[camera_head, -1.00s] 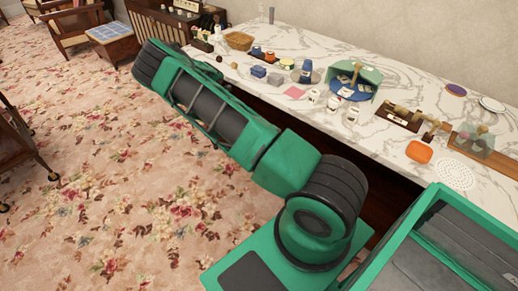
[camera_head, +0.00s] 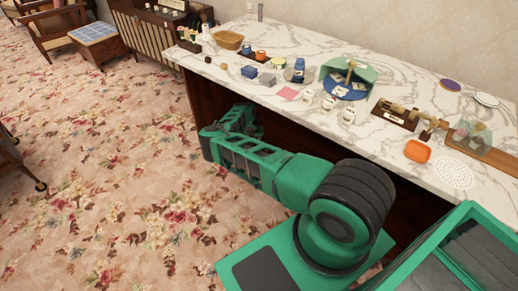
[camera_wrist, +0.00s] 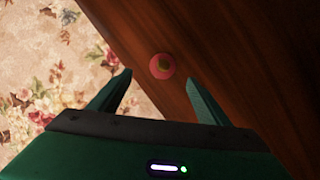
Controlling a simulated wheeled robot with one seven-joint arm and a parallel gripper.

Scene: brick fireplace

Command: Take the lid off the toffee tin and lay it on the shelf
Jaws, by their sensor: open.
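My gripper (camera_wrist: 158,76) is open and empty, with a finger to each side of and below the round thing in the picture. In the head view the end of my arm reaches low beside the counter's dark wooden underside, and the fingertips cannot be made out. The round thing is not visible there.
Flowered carpet (camera_head: 110,150) is open at left.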

